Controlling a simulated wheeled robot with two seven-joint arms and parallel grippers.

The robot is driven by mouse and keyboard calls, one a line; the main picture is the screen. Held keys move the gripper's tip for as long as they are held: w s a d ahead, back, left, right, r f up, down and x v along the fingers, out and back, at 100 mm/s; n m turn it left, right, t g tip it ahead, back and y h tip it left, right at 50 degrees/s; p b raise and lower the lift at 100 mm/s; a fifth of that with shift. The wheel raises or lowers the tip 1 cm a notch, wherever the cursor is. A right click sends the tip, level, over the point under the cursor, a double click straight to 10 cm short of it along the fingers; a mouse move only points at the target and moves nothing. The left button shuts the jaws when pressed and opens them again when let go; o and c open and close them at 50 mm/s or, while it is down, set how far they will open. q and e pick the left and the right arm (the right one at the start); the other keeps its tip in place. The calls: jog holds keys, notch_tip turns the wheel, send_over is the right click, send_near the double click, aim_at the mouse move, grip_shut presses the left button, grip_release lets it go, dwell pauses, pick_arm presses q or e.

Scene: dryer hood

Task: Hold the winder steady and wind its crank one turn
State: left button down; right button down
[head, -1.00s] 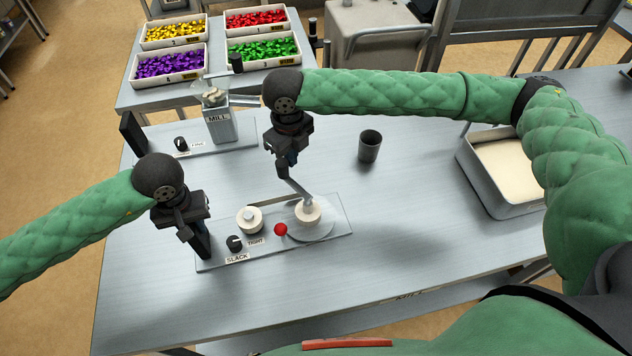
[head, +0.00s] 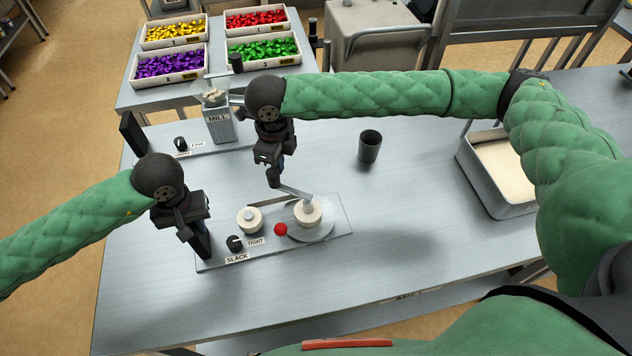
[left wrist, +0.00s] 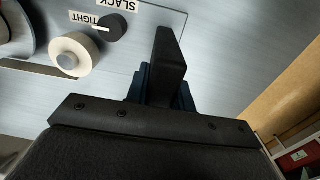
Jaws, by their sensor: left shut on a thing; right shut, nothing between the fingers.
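The winder's base plate (head: 335,212) lies on the table. It carries a cream spool (head: 249,220), a round drum with a cream hub (head: 308,212), a red ball (head: 281,229) and a black dial (head: 235,243) marked SLACK and TIGHT. The dial's white mark points toward TIGHT in the left wrist view (left wrist: 112,27). My left gripper (head: 201,248) is shut on a black upright grip (left wrist: 168,65) at the plate's left end. A grey crank arm (head: 294,193) runs from the hub up and left. My right gripper (head: 273,182) is shut at its outer end; the fingertips hide the contact.
A mill (head: 221,125) stands behind the winder on its own plate. A dark cup (head: 370,146) stands behind and right. A deep tray (head: 468,163) stands at the right. Bins of coloured pieces (head: 168,66) sit at the back left. The front of the table is clear.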

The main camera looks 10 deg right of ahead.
jog(key=shift+s+a+f+n, duration=0.1)
jog(key=shift+s+a+n, duration=0.45)
jog(key=shift+n, duration=0.4)
jog(key=shift+s+a+n, duration=0.5)
jog(key=shift+n, duration=0.45)
jog(key=shift+w+d, duration=0.1)
jog(key=shift+w, duration=0.05)
notch_tip(320, 180, up, 7)
jog(key=w+d, duration=0.1)
jog(key=shift+w+d, duration=0.2)
jog(key=shift+w, duration=0.05)
notch_tip(320, 180, up, 12)
dwell(0.6)
jog(key=shift+s, duration=0.1)
